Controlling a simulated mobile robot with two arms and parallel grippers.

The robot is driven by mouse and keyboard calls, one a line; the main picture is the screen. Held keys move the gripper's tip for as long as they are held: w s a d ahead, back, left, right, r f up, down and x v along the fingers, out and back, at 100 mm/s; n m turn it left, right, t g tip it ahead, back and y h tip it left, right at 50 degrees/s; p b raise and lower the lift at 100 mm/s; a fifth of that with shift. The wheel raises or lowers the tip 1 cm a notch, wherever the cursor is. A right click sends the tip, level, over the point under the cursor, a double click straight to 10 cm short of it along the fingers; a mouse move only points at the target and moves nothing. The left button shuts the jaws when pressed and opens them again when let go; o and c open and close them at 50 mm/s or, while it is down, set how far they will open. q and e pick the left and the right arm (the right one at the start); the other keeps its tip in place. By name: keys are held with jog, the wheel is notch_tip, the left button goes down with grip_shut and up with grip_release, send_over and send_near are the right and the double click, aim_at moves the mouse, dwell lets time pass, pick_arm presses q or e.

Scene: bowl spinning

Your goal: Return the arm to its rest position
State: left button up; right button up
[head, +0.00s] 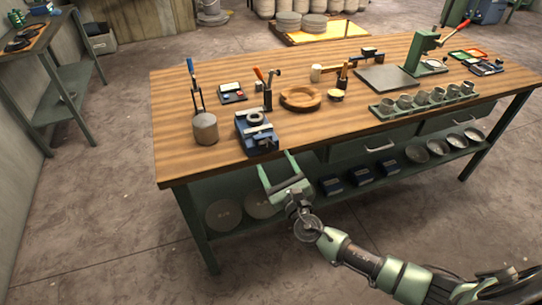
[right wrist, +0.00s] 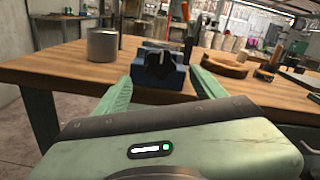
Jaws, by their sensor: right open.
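My right gripper (head: 277,162) is open and empty, just off the front edge of the workbench (head: 180,165). Its two green fingers point toward the bench. In the right wrist view the open fingers (right wrist: 161,80) frame a blue vise (right wrist: 160,70), which stands beyond them. My right arm comes in from the lower right. My left gripper is not in view.
A grey cylinder (head: 205,128) stands left of the vise. A wooden ring-like dish (head: 300,98) lies behind and right of it. A rack of metal cups (head: 422,101) stands at the front right. A lower shelf (head: 400,165) holds pans and blue boxes. The floor in front is clear.

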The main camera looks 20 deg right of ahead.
jog(key=shift+s, duration=0.6)
jog(key=shift+d+f, duration=0.1)
jog(key=s+d+f+m+g+h, duration=0.1)
jog(key=s+d+f+m+g, duration=0.35)
jog(key=f, duration=0.65)
jog(key=s+d+f+m+g+h, duration=0.1)
jog(key=s+f+m+g, duration=0.1)
jog(key=s+f+m, duration=0.65)
jog(key=s+d+f+m+g, duration=0.2)
jog(key=f+m+g, duration=0.15)
jog(key=f, duration=0.85)
jog(key=s+a+f+m+g, duration=0.1)
jog(key=s+f+m, duration=0.4)
jog(key=s, duration=0.7)
jog(key=s+a+f+m+g+y, duration=0.1)
jog(key=s+f+m+g, duration=0.2)
jog(key=s+f+m, duration=0.3)
jog(key=s+a+f+m+g, duration=0.2)
jog(key=s+f+m, duration=0.4)
jog(key=s, duration=1.2)
jog(key=m+g, duration=0.1)
jog(key=m, duration=0.3)
jog(key=shift+s, duration=0.15)
jog(key=shift+f, duration=0.1)
